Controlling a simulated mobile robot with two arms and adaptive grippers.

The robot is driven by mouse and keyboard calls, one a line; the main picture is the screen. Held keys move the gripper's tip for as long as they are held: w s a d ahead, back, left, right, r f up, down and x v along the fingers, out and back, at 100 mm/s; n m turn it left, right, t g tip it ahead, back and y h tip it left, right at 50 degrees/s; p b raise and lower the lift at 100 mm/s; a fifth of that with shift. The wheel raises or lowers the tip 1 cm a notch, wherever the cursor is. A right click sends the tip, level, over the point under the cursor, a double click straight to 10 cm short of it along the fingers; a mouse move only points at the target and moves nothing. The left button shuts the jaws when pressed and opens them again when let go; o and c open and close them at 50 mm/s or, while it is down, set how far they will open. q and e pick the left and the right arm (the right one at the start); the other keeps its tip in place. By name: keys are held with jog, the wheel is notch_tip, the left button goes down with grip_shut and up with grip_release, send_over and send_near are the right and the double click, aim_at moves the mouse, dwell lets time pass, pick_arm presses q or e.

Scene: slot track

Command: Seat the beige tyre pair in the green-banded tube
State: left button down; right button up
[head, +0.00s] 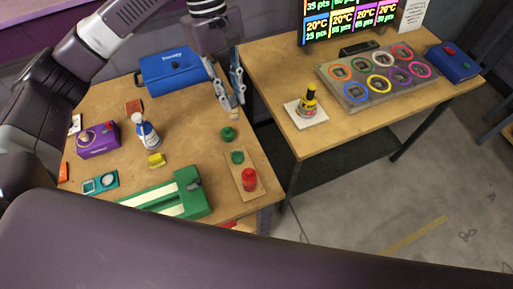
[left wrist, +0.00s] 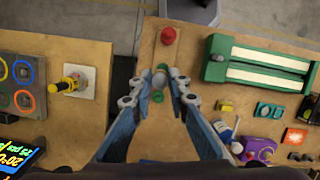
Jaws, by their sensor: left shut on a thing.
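The left gripper (head: 236,98) hangs above the right edge of the left table, shut. In the left wrist view, the left gripper (left wrist: 160,88) has its fingertips around a small pale round thing (left wrist: 158,79), which appears to be the beige tyre pair. The fingers mostly hide it in the head view. The green-banded tube (head: 363,65) appears to be the second from the left in the back row of a grey holder (head: 348,98) on the right table. The holder's end shows at the left of the wrist view (left wrist: 37,108). The right gripper is not seen.
A gap separates the tables. Green pieces (head: 229,134) and a red one (head: 249,181) stand below the left gripper. A screen (head: 348,18) stands behind.

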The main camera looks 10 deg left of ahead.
pick_arm(q)
jog(key=f+p, duration=0.1)
jog(key=f, duration=0.5)
jog(key=f+p, duration=0.1)
jog(key=f, duration=0.6)
jog(key=f+p, duration=0.1)
jog(key=f, duration=0.5)
jog(key=shift+s+a+f, duration=0.1)
jog(key=shift+a+f, duration=0.15)
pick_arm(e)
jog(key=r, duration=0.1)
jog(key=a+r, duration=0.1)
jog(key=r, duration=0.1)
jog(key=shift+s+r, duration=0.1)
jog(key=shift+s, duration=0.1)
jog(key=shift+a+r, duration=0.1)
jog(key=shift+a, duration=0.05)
pick_arm(q)
jog(key=shift+f, duration=0.15)
jog(key=shift+f+p, duration=0.3)
jog(key=shift+f, duration=0.1)
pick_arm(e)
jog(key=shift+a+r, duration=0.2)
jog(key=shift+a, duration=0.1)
pick_arm(q)
jog(key=c, duration=1.9)
grip_release()
jog(key=shift+o, duration=0.3)
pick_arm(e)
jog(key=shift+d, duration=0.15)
